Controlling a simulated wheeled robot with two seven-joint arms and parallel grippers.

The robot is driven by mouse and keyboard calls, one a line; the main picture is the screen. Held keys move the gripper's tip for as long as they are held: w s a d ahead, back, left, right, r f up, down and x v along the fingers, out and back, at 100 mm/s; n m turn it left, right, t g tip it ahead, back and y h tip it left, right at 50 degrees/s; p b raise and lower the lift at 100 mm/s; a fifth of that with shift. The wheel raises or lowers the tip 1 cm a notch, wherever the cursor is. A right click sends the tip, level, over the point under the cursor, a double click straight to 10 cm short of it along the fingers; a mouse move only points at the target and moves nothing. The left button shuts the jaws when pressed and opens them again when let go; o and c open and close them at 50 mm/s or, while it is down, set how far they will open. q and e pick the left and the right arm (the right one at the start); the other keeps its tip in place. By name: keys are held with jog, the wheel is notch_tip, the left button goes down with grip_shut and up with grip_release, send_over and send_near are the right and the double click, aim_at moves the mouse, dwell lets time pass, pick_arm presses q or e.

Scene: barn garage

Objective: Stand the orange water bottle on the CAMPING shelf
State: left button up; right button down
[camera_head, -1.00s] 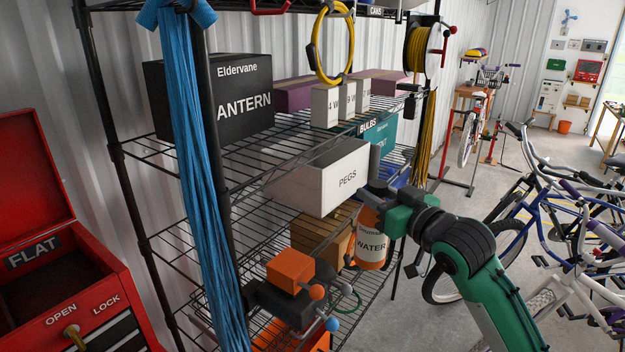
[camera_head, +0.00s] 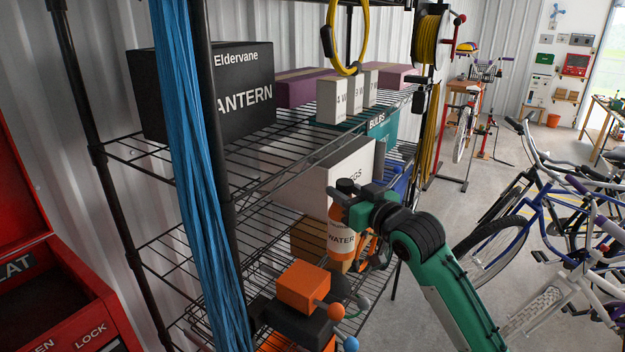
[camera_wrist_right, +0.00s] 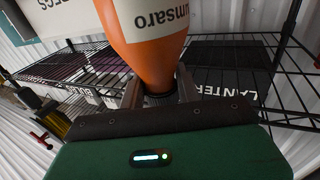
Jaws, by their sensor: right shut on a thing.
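The orange water bottle (camera_head: 341,243), with a white WATER label, hangs roughly upright in front of the shelving in the head view. My right gripper (camera_head: 347,196) is shut on its neck near the dark cap. The right wrist view shows the bottle's orange shoulder (camera_wrist_right: 155,65) between the fingers (camera_wrist_right: 160,92). The wire shelf (camera_head: 262,150) bears the black LANTERN box (camera_head: 205,95). No CAMPING sign is readable, so I cannot tell which shelf carries that name. My left gripper is not in view.
The white PEGS box (camera_head: 325,178) is just behind the bottle. An orange block (camera_head: 302,285) with coloured knobs is below left. Blue straps (camera_head: 190,200) hang across the rack's front left. Bicycles (camera_head: 560,220) are to the right.

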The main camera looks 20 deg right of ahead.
jog(key=w+a+f+p, duration=0.3)
jog(key=w+p, duration=0.3)
jog(key=w, duration=0.5)
jog(key=shift+w+f, duration=0.2)
jog(key=shift+w, duration=0.15)
jog(key=shift+a+f, duration=0.1)
jog(key=shift+a, duration=0.05)
jog(key=c, duration=1)
grip_release()
